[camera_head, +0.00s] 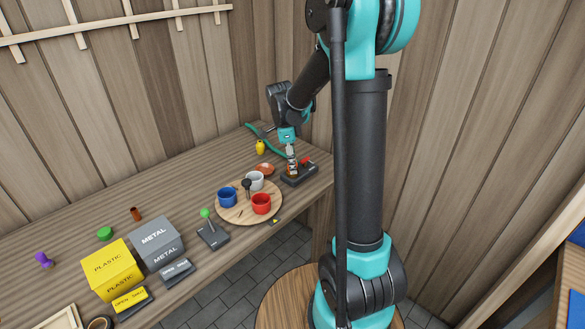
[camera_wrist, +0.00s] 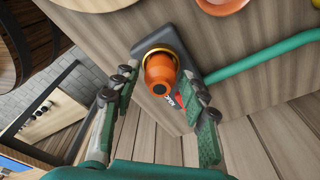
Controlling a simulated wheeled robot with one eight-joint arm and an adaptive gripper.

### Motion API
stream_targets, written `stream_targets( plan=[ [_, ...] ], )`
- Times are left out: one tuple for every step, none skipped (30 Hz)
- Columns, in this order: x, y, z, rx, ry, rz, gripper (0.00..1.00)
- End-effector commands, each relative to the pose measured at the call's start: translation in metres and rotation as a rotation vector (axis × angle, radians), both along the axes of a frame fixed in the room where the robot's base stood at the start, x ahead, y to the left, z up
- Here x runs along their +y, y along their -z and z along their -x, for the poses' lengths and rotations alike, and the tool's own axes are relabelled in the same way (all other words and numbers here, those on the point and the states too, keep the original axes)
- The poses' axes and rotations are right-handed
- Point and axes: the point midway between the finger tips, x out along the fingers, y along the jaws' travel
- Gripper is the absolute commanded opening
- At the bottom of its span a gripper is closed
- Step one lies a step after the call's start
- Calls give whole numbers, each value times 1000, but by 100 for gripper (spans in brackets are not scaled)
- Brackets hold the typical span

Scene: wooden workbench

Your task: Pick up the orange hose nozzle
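The orange hose nozzle (camera_wrist: 160,72) stands on a dark grey base (camera_wrist: 152,40) in the wrist view, with its narrow, dark-holed end facing the camera. My gripper (camera_wrist: 160,76) is open, with one finger on each side of the nozzle; gaps show between them. In the head view my gripper (camera_head: 291,150) points down over the dark base (camera_head: 299,177) at the bench's right end. Only a small orange part of the nozzle (camera_head: 292,170) shows there, below the fingers.
A red part (camera_head: 307,161) sits on the base beside the nozzle. A green curved bar (camera_wrist: 262,56) runs close by. An orange dish (camera_head: 265,169), a yellow object (camera_head: 260,147) and a round board (camera_head: 233,215) with cups are left of the base. The bench's front edge is near.

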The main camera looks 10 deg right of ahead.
Motion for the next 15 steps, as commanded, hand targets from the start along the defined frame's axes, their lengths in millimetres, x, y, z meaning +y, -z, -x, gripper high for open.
stream_targets(
  plan=[
    [0, 0, 0, 0, 0, 0, 34],
    [0, 0, 0, 0, 0, 0, 30],
    [0, 0, 0, 0, 0, 0, 25],
    [0, 0, 0, 0, 0, 0, 21],
    [0, 0, 0, 0, 0, 0, 18],
    [0, 0, 0, 0, 0, 0, 13],
    [0, 0, 0, 0, 0, 0, 9],
    [0, 0, 0, 0, 0, 0, 6],
    [0, 0, 0, 0, 0, 0, 6],
    [0, 0, 0, 0, 0, 0, 6],
    [0, 0, 0, 0, 0, 0, 5],
    [0, 0, 0, 0, 0, 0, 5],
    [0, 0, 0, 0, 0, 0, 5],
    [0, 0, 0, 0, 0, 0, 5],
    [0, -1, 0, 0, 0, 0, 5]
  ],
)
